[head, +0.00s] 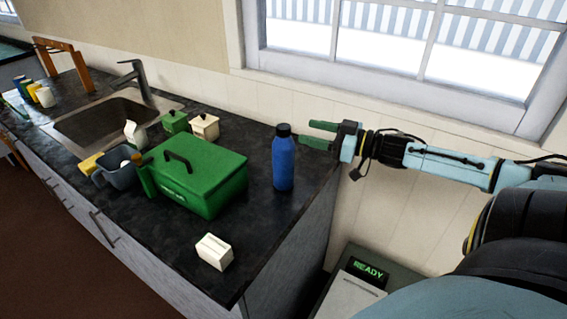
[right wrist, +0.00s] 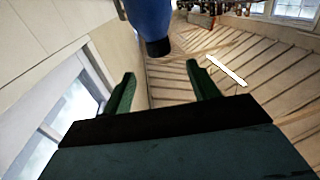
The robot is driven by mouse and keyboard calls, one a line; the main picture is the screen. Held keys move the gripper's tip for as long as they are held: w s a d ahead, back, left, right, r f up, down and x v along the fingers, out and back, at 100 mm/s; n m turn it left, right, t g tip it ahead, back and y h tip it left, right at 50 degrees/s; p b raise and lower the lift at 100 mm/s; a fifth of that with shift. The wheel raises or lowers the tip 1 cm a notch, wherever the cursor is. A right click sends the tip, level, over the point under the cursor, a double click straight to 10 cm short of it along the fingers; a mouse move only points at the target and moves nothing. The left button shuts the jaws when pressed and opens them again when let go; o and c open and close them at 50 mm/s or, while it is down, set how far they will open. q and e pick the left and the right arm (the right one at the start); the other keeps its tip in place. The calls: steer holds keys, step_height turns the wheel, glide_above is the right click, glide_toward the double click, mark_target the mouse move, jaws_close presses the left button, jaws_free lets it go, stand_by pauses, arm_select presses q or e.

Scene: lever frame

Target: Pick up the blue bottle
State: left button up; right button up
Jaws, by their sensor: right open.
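The blue bottle (head: 284,164) with a black cap stands upright near the right end of the dark counter in the head view. It also shows at the top edge of the right wrist view (right wrist: 150,17), cap pointing down in the picture and partly cut off. My right gripper (head: 309,133) is open and empty, just right of the bottle's upper part, its green fingers pointing toward it. In the right wrist view the bottle lies ahead of the open fingertips (right wrist: 161,76), not between them. My left gripper is not in view.
A green toolbox (head: 198,178) stands left of the bottle on the counter (head: 262,232). A small white block (head: 214,252) lies near the front edge. A grey pitcher (head: 116,170), small cartons and a sink (head: 105,122) are farther left. The wall and window are behind.

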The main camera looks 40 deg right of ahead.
mark_target(283, 146)
steer(key=shift+b+x, duration=0.9)
steer(key=shift+x, duration=4.25)
steer(key=shift+f, duration=0.2)
steer(key=shift+r, duration=0.1)
jaws_close()
